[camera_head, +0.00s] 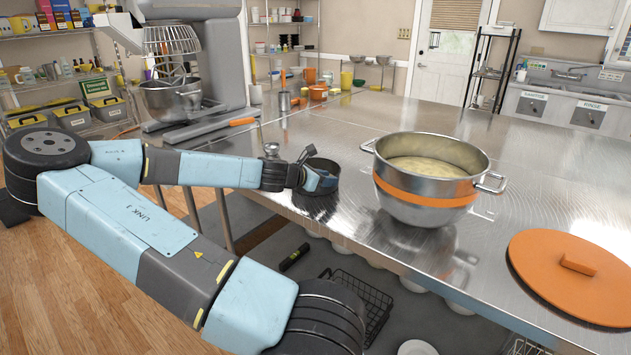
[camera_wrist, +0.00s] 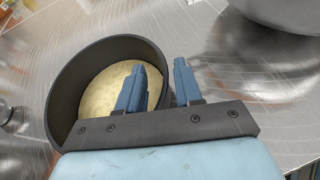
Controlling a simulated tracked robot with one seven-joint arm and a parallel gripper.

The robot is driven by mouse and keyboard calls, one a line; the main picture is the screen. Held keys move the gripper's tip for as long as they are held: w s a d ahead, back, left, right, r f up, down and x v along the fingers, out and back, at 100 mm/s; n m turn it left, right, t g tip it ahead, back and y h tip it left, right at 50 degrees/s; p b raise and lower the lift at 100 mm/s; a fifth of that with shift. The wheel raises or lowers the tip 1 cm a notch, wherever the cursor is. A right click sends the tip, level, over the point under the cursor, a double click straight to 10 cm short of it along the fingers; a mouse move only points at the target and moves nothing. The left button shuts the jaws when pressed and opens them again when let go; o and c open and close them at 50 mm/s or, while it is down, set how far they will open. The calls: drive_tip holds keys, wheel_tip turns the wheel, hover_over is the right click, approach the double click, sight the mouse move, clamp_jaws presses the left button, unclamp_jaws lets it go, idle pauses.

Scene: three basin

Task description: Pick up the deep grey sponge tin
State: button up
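The deep grey tin (camera_head: 331,171) is round with a pale yellow sponge inside. It stands on the steel table near its front edge, left of the large pot. In the wrist view the tin (camera_wrist: 66,78) fills the left side, and the sponge (camera_wrist: 101,91) shows in it. My gripper (camera_wrist: 160,80) is at the tin's right wall in that view. One blue finger is over the inside and the other outside, with the wall between them. A gap shows between the inner finger and the wall, so the gripper looks open. In the head view my gripper (camera_head: 318,181) partly hides the tin.
A large steel pot (camera_head: 430,211) with an orange band stands to the right. An orange lid (camera_head: 570,295) lies at the far right. A stand mixer (camera_head: 190,70) is at the back left. The table behind the tin is mostly clear.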

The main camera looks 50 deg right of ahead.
drive_tip(key=shift+c, duration=0.2)
clamp_jaws()
idle(0.4)
